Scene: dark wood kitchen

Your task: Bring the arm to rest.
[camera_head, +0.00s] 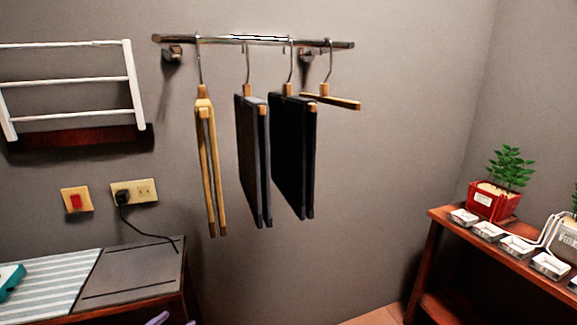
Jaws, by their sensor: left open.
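Only the lilac tips of my left gripper (172,319) show, at the bottom edge left of centre. They are apart with nothing seen between them, and the rest of the gripper is cut off by the frame. They are in front of the wooden cabinet and well below the hanging clothes. My right gripper is not in view.
A metal wall rail (255,41) holds several hangers, including a wooden one (208,150), and dark folded cloths (252,160). A cabinet with a dark top (135,272) stands lower left. A shelf (450,222) with a red-potted plant (492,203) stands right. Wall between is clear.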

